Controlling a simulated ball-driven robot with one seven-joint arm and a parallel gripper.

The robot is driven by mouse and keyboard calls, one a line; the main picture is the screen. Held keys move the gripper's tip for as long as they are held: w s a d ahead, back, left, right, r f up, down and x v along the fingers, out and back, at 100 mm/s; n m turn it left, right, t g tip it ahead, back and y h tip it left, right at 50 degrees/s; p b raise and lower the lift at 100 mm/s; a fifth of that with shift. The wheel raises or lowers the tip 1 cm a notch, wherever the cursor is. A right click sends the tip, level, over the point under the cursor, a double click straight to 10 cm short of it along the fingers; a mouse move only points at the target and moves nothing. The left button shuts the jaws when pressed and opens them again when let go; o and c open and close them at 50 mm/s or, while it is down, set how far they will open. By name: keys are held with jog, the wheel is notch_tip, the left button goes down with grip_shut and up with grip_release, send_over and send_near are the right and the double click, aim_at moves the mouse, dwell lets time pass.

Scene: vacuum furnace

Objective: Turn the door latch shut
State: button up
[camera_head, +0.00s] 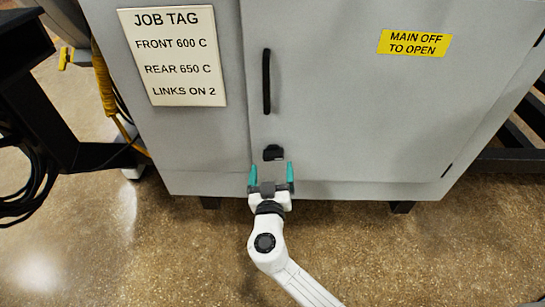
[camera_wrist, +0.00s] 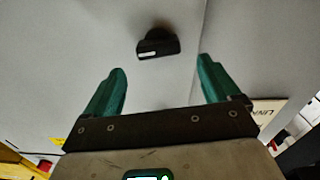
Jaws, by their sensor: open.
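The door latch (camera_head: 273,153) is a small black knob low on the grey cabinet door (camera_head: 350,110), near the door's left edge and below the black handle. In the wrist view the latch (camera_wrist: 158,43) shows as a dark round base with a short bar across it and a pale mark on the bar. The bar looks nearly level in that view, slightly tilted. My gripper (camera_head: 271,174) is just below the latch in the head view, with its teal fingers apart. In the wrist view my gripper (camera_wrist: 162,82) is open and empty, and the latch is beyond the fingertips, between their lines.
A black vertical handle (camera_head: 266,81) stands out above the latch. A job tag (camera_head: 172,57) is on the left panel, and a yellow sign (camera_head: 415,43) is at the door's upper right. A black frame with cables (camera_head: 40,120) stands at left. The floor in front is clear.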

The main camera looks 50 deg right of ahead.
aim_at(273, 157)
jog(key=shift+x, duration=3.1)
jog(key=c, duration=1)
jog(key=shift+o, duration=0.2)
